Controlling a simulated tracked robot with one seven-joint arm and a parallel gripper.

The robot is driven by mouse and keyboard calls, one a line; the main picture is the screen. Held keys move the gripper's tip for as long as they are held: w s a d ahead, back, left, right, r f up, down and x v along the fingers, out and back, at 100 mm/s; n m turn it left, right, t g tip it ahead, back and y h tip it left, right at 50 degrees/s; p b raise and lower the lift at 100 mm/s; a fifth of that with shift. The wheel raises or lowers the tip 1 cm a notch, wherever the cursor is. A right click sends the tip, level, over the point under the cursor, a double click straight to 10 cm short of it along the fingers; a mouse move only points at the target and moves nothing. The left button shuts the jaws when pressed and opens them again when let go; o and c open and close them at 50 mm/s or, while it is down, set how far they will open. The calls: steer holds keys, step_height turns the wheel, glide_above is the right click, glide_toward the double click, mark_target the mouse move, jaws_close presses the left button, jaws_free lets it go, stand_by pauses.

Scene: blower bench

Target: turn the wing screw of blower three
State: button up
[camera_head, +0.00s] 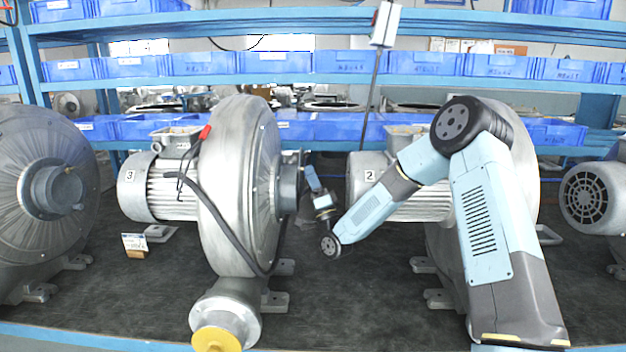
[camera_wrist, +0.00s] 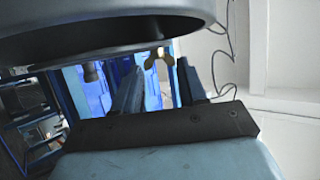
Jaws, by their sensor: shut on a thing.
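Blower three (camera_head: 238,150) stands left of centre in the head view, a silver housing with a "3" label on its motor. Its round grey pipe mouth (camera_head: 289,188) faces right, towards my arm. My gripper (camera_head: 306,168) is pointing up beside that mouth. In the wrist view, the mouth's dark rim (camera_wrist: 110,35) fills the top, and my gripper (camera_wrist: 160,70) has its two dark fingers on either side of a small brass-coloured wing screw (camera_wrist: 152,62). The gripper is shut on it. The screw is too small to make out in the head view.
Blower two (camera_head: 430,205) stands right of my gripper, partly behind my arm. Another blower (camera_head: 45,190) is at the far left. A black cable (camera_head: 215,220) hangs across blower three. Shelves with blue bins (camera_head: 275,62) run behind. Dark bench top (camera_head: 350,300) is clear in front.

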steer(key=shift+w, duration=0.1)
steer(key=o, duration=1.1)
steer(key=shift+c, duration=0.2)
steer(key=v, duration=1.4)
